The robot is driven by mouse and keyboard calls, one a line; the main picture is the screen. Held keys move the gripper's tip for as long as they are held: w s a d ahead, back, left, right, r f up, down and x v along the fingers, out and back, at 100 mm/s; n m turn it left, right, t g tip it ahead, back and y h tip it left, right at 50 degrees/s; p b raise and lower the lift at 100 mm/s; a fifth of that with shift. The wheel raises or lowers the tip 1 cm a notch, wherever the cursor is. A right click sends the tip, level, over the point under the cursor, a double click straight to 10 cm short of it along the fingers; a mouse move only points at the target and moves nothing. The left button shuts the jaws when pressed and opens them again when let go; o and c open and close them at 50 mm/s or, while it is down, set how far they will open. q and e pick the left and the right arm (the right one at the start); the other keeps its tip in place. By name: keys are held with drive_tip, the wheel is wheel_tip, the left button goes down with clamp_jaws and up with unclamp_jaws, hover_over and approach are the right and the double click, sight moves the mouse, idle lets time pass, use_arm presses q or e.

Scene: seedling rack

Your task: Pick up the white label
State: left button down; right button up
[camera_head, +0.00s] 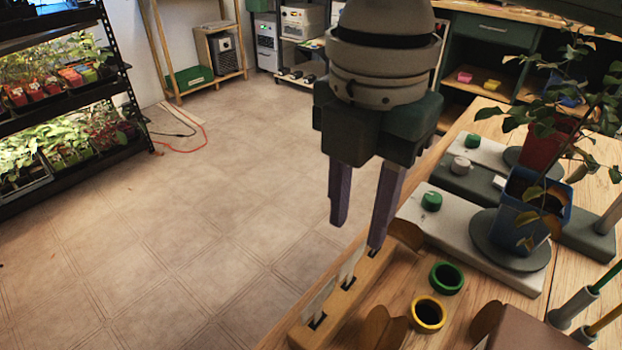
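Two thin white labels stand upright in slots of a long wooden block at the table's left edge (366,291). One white label (350,265) is nearer the middle of the block, and another white label (320,302) is nearer its front end. My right gripper (358,233) points down above the far part of the block. Its two fingers are apart with nothing seen between them. The right finger's tip appears close to the block's far slot, but I cannot tell whether it touches. My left gripper is not in view.
A green-rimmed cup (446,277) and a yellow-rimmed cup (428,314) stand right of the block. A plant in a blue pot (520,218) stands on a round plate, with a red pot (546,145) behind. Two tool holders (572,308) are at right. Open floor lies left.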

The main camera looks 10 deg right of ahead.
sight(354, 254)
wheel_tip(354, 254, down, 6)
drive_tip(key=shift+s+f+b, duration=0.1)
drive_tip(key=shift+s+b, duration=0.05)
drive_tip(key=shift+b, duration=0.25)
drive_tip(key=shift+c, duration=0.3)
clamp_jaws()
